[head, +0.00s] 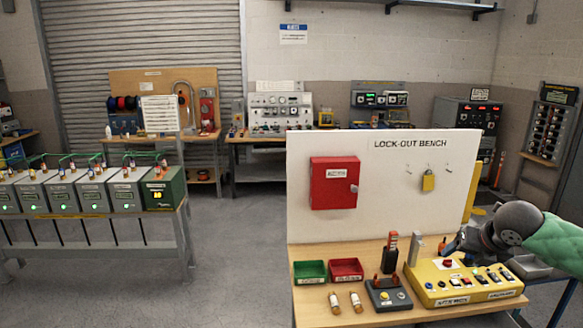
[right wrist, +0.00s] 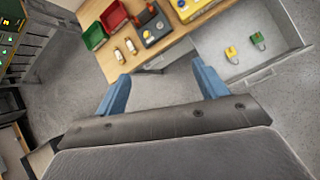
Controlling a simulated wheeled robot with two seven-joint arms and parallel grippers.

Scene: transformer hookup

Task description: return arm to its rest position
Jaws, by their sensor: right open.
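My right arm comes in from the right edge of the head view in a green sleeve. My right gripper (head: 456,246) shows over the right end of the lock-out bench, behind the yellow control box (head: 462,282). In the right wrist view my right gripper (right wrist: 160,76) has its two blue fingers wide apart with nothing between them. Below it are the bench edge, grey floor and an open drawer (right wrist: 285,68). My left gripper is not in view.
The bench holds a green bin (head: 310,272), a red bin (head: 346,270), two fuses and a grey switch box (head: 388,295). A white backboard (head: 320,235) rises behind. Two small padlocks (right wrist: 231,54) lie in the drawer. Open floor lies left of the bench.

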